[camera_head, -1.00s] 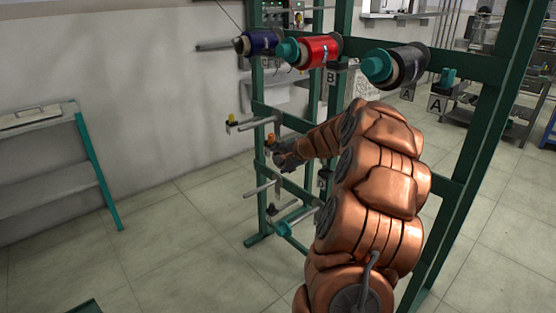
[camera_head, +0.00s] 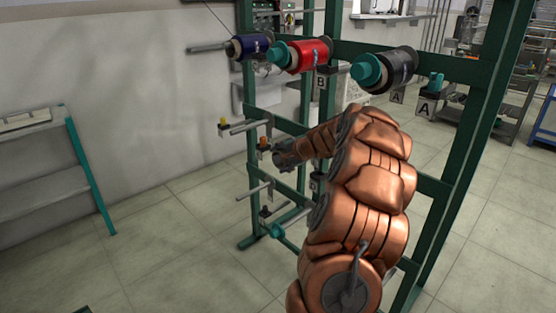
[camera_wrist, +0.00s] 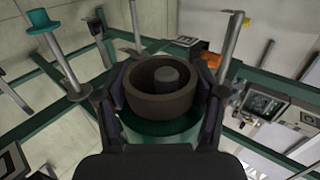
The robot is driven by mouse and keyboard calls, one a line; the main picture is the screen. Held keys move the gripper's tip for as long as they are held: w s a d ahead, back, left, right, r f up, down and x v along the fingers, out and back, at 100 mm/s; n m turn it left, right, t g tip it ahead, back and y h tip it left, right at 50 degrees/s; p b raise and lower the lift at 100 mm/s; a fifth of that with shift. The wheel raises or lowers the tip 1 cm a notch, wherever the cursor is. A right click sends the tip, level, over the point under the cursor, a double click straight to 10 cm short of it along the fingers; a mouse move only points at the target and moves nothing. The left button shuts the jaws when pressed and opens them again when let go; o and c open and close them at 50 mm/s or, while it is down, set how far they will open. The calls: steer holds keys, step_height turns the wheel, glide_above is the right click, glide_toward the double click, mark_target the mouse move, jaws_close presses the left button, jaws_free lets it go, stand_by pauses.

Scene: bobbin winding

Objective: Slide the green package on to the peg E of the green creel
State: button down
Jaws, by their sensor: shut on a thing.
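My gripper (camera_wrist: 165,88) is shut on the brown tube (camera_wrist: 160,108) of the green package (camera_wrist: 158,128) in the wrist view. Green shows below the tube. A dark grey round end shows inside the tube's bore; I cannot tell whether it is a peg or how deep it sits. The green creel (camera_head: 250,130) stands ahead in the head view. My gripper (camera_head: 281,157) is among the creel's lower pegs, and the package is not clear there.
Blue (camera_head: 249,46), red (camera_head: 308,54) and black (camera_head: 397,69) packages sit along the creel's top row. A teal-ended peg (camera_head: 280,231) is lower.

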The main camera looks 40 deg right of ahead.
steer(key=shift+d+r, duration=0.1)
steer(key=shift+d, duration=0.8)
steer(key=shift+f, duration=0.5)
stand_by(0.4)
steer(key=shift+c, duration=0.2)
jaws_free()
steer(key=shift+s, duration=0.1)
steer(key=v, duration=1.2)
